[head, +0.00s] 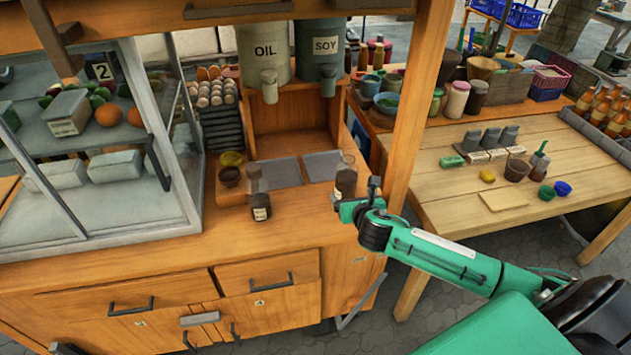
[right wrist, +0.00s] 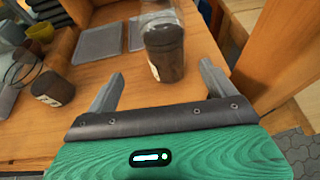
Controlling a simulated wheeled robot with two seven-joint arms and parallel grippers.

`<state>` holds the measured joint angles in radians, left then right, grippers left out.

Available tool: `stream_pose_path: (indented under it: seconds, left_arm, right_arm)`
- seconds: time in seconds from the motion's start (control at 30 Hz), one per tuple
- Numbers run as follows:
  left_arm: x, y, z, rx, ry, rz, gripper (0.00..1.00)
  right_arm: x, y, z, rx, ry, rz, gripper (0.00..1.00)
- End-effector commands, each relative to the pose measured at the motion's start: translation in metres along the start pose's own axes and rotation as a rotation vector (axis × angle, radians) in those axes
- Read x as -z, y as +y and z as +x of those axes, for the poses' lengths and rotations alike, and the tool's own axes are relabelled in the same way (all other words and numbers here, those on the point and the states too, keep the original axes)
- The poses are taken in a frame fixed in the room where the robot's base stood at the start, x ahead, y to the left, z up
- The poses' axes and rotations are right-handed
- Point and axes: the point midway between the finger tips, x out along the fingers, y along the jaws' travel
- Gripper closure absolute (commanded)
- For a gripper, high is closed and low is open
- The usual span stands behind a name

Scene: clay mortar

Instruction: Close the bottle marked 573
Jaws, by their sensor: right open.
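A dark bottle with a clear upper part (head: 345,180) stands upright near the right end of the wooden counter. In the right wrist view this bottle (right wrist: 165,52) is ahead of and roughly between the fingers, with no visible grip on it. My right gripper (head: 358,197) is open beside it. A second dark bottle (head: 260,206) with a pale label stands further left, also in the right wrist view (right wrist: 52,86). A clear dark-toned part (head: 254,178) shows behind its top. The label numbers are too small to read, so I cannot tell which is 573. My left gripper is not in view.
A wooden post (head: 412,110) rises close to the right of my right gripper. Grey mats (head: 275,173) lie behind the bottles, below the OIL (head: 264,52) and SOY (head: 320,45) dispensers. A yellow bowl (head: 231,159) is at left. The counter front between the bottles is clear.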

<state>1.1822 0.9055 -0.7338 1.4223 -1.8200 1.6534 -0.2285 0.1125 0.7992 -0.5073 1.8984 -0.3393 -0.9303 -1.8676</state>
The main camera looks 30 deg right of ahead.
Motion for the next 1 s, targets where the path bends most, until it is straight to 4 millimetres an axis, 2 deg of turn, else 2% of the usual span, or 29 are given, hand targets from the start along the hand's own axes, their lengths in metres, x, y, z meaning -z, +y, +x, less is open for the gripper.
stream_pose_path:
  seconds: [0.2, 0.4, 0.87, 1.0]
  left_arm:
    - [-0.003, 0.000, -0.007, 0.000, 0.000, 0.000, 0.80]
    - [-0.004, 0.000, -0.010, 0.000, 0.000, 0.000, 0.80]
    - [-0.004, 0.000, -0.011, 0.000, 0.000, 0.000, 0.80]
    - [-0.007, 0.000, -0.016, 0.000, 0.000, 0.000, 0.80]
  right_arm:
    - [-0.002, -0.001, 0.034, 0.003, 0.000, 0.002, 0.13]
    - [-0.001, -0.001, 0.056, 0.002, 0.000, 0.001, 0.13]
    - [-0.001, -0.002, 0.062, 0.002, 0.000, 0.000, 0.13]
    - [-0.002, -0.005, 0.075, 0.003, 0.001, 0.001, 0.13]
